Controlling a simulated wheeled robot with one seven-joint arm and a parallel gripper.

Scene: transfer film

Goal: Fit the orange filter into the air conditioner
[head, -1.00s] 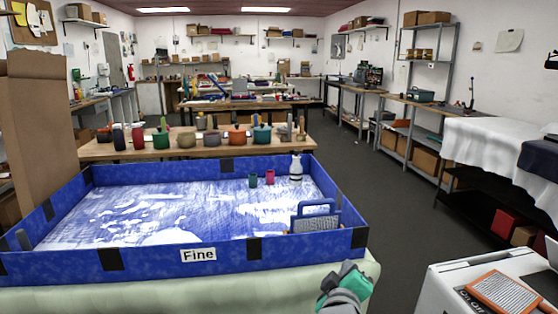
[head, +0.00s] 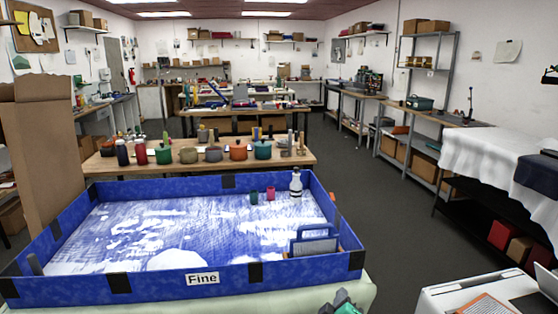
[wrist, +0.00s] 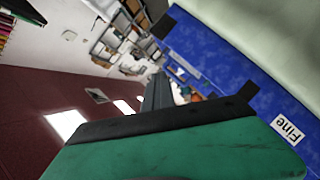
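The orange filter (head: 485,304), with a pale frame, lies at the bottom right of the head view, cut by the picture edge. It rests on or in a white boxy unit (head: 436,297), which looks like the air conditioner; only its top edge and a dark part beside the filter show. My gripper (head: 342,303), green and grey, is at the bottom edge, in front of the blue tray's right corner and left of the white unit, apart from the filter. In the wrist view a green finger with a black edge (wrist: 180,145) fills the bottom. No held thing can be made out.
A blue-walled tray labelled "Fine" (head: 160,283) stands on a pale green table (head: 270,302) in front, with a bottle (head: 296,187) and small cups inside. A cloth-covered table (head: 480,160) stands at right. Dark open floor (head: 385,240) lies between them.

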